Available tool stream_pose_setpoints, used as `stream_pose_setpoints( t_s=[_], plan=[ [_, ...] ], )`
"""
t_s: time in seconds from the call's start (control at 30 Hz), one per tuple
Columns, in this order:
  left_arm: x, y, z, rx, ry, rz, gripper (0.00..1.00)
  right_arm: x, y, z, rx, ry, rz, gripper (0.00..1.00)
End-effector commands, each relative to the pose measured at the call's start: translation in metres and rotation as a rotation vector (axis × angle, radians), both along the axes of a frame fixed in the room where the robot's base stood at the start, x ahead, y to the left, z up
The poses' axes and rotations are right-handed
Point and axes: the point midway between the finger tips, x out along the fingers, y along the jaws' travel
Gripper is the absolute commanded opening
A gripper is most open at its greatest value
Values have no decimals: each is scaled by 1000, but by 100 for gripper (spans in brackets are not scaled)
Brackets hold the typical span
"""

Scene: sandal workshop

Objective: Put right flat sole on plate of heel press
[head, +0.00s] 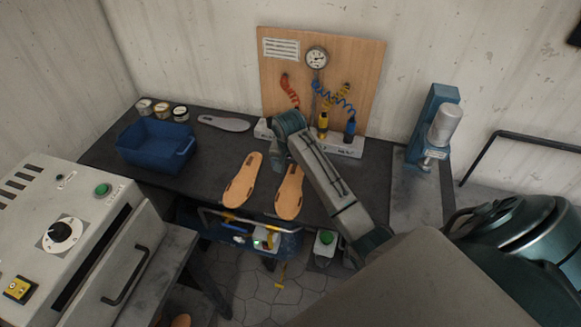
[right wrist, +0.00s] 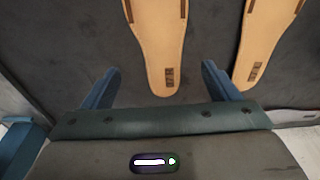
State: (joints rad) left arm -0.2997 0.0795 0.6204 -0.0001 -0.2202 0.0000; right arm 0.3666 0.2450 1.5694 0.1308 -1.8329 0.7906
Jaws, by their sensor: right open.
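Two tan flat soles lie side by side on the dark bench: the right sole (head: 289,194) and the left sole (head: 242,182). My right gripper (head: 280,161) is over the far end of the right sole. In the right wrist view the gripper (right wrist: 161,68) is open. One sole's end (right wrist: 155,45) with a dark mark lies between and beyond its fingers, not gripped. The other sole (right wrist: 262,45) is to the right there. The blue heel press (head: 437,120) with a grey cylinder stands at the right; its plate is too small to make out clearly. My left gripper is not in view.
A blue bin (head: 156,146), several small jars (head: 161,110) and a grey insole (head: 223,122) are on the bench's left. A wooden board (head: 322,85) with a gauge and coiled hoses stands behind. A grey machine (head: 75,235) is at lower left.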

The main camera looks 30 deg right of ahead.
Motion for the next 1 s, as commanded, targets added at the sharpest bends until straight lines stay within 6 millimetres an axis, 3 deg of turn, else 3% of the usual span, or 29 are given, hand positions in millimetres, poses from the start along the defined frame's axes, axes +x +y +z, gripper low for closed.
stream_pose_setpoints(
  t_s=[1.0],
  plan=[
    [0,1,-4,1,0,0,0,8,-9,-84,1,-1,1,82]
  ],
)
